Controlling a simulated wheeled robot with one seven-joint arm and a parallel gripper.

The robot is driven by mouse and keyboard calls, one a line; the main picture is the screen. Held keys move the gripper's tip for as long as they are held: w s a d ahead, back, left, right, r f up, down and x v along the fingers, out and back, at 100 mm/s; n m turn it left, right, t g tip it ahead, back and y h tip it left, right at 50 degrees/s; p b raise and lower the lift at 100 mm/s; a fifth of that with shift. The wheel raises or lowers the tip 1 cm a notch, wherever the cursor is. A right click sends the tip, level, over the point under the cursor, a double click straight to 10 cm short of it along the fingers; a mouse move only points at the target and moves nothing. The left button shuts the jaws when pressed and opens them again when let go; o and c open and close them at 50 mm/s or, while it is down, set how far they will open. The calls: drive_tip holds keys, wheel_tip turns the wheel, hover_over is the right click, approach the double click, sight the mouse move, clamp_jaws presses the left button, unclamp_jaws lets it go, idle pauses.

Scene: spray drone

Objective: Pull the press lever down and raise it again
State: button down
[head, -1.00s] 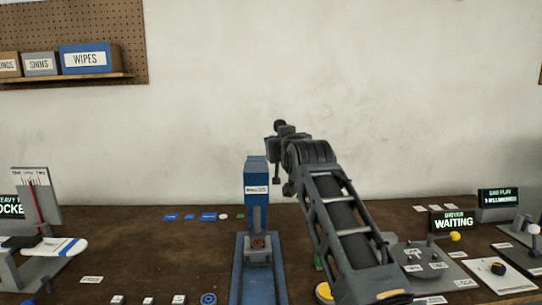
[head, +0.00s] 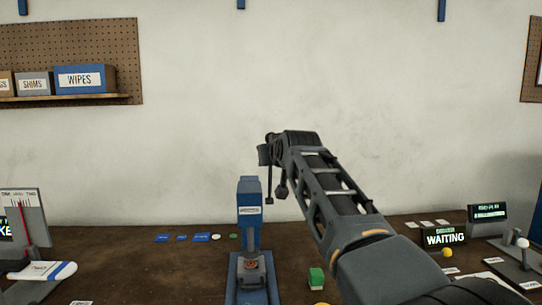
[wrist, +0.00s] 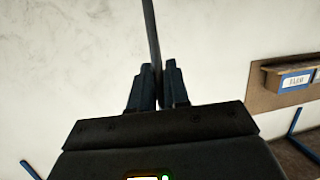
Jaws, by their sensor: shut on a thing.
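The blue press (head: 249,215) stands on the bench in the head view, with its column upright and a small reddish part (head: 251,264) low in its front. My gripper (head: 266,154) is raised above and slightly right of the press head. In the wrist view my gripper (wrist: 163,82) is shut on a thin dark rod (wrist: 151,30), the press lever, which runs up between the two fingers. In the head view a thin dark rod (head: 270,186) hangs below my gripper beside the press head. The lever's joint to the press cannot be made out.
A WAITING display (head: 443,237) and a white-knobbed lever stand (head: 523,244) are further right. A white-and-blue wing-like part (head: 44,270) is at left. The wall behind the press is bare.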

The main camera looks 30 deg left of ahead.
drive_tip(key=shift+r, duration=0.2)
drive_tip(key=c, duration=1.2)
unclamp_jaws()
drive_tip(key=shift+w+f, duration=0.15)
drive_tip(key=shift+b+v, duration=0.7)
drive_tip(key=shift+v, duration=3.2)
drive_tip(key=shift+f, duration=0.1)
